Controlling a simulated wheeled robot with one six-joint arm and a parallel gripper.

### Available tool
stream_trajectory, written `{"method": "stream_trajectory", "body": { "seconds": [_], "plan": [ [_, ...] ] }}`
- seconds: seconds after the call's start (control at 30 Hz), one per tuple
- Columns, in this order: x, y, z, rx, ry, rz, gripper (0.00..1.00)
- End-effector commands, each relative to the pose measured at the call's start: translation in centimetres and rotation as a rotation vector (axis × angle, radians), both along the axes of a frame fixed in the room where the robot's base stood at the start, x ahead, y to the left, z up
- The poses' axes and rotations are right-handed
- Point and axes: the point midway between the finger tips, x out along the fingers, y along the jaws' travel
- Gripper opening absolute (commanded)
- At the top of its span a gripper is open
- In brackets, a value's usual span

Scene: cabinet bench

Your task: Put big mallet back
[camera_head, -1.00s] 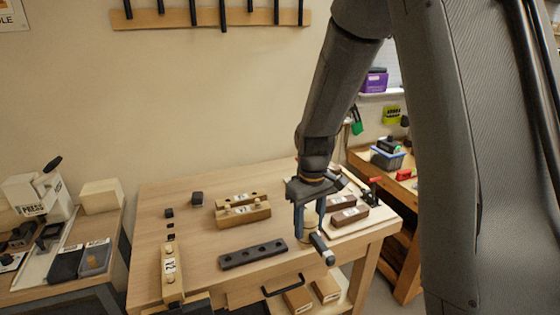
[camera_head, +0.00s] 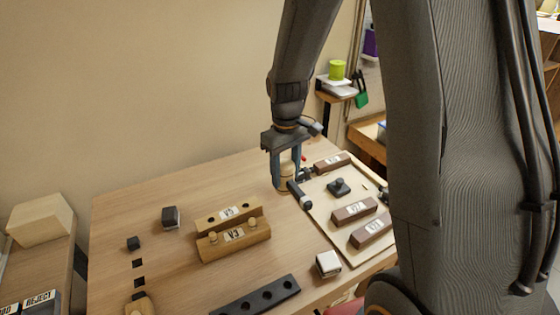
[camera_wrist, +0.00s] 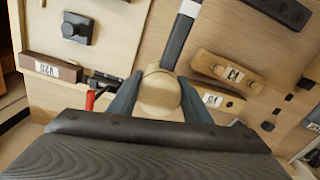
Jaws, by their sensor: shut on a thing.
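My gripper (camera_head: 284,182) is shut on a mallet, taken to be the big mallet (camera_head: 286,172), and is over the back part of the bench, left of the pale board. The mallet has a round pale wooden part between the fingers and a dark handle with a light end pointing toward the front. In the wrist view my gripper (camera_wrist: 160,108) has its fingers on both sides of the wooden part of the big mallet (camera_wrist: 160,90); the dark handle runs away upward. I cannot tell whether the mallet touches the bench.
The pale board (camera_head: 318,212) bears dark labelled blocks (camera_head: 354,210) and a black knobbed piece (camera_head: 339,187). The bench's back left is mostly clear.

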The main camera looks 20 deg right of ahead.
Motion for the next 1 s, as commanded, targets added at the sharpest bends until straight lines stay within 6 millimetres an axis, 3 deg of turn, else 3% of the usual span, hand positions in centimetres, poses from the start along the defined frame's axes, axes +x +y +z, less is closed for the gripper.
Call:
{"method": "stream_trajectory", "body": {
  "seconds": [0.27, 0.8, 1.0],
  "plan": [
    [0.0, 0.0, -0.9, 0.000, 0.000, 0.000, 0.08],
    [0.0, -0.1, -5.3, 0.000, 0.000, -0.002, 0.08],
    [0.0, -0.1, -6.1, 0.000, 0.000, -0.003, 0.08]
  ]
}}
